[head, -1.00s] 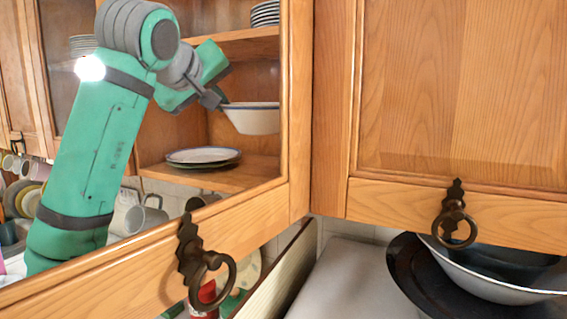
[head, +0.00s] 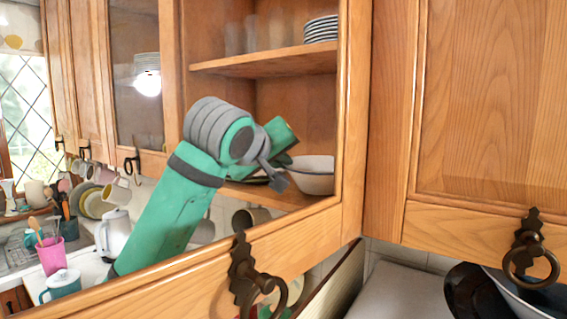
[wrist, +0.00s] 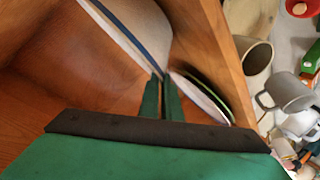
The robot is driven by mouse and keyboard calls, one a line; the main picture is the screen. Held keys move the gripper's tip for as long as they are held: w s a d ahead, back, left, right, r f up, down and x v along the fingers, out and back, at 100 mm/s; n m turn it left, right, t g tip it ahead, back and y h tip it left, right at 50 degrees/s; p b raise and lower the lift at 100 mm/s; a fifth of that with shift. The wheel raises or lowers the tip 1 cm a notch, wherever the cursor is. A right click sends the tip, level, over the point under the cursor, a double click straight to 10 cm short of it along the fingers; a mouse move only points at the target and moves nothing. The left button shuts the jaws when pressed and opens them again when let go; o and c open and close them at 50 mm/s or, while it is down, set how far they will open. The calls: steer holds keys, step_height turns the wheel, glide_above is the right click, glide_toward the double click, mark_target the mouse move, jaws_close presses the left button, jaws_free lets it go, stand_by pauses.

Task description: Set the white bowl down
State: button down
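The white bowl (head: 313,180) with a blue rim is upright at the lower shelf (head: 262,193) of the open cupboard, right of the plates there. I cannot tell whether its base touches the shelf. My gripper (head: 280,176) is at the bowl's left rim. In the wrist view my two fingers (wrist: 162,98) are close together with the rim of the bowl (wrist: 140,30) running in between them, so my gripper is shut on it. The plates (wrist: 205,95) lie just right of the fingers in the wrist view; my arm mostly hides them in the head view.
A stack of plates (head: 321,29) and glasses stand on the upper shelf (head: 265,62). Mugs (wrist: 285,90) hang or stand below. A closed cupboard door (head: 490,110) is at right.

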steer(key=shift+w+a+f, duration=0.1)
steer(key=shift+f, duration=0.05)
steer(key=c, duration=2)
jaws_free()
steer(key=shift+w+f, duration=0.1)
steer(key=shift+w, duration=0.05)
steer(key=shift+a, duration=0.25)
steer(key=shift+s+d, duration=0.2)
steer(key=shift+d, duration=0.1)
steer(key=v, duration=0.7)
steer(key=shift+s+a+r, duration=0.15)
steer(key=shift+r, duration=0.05)
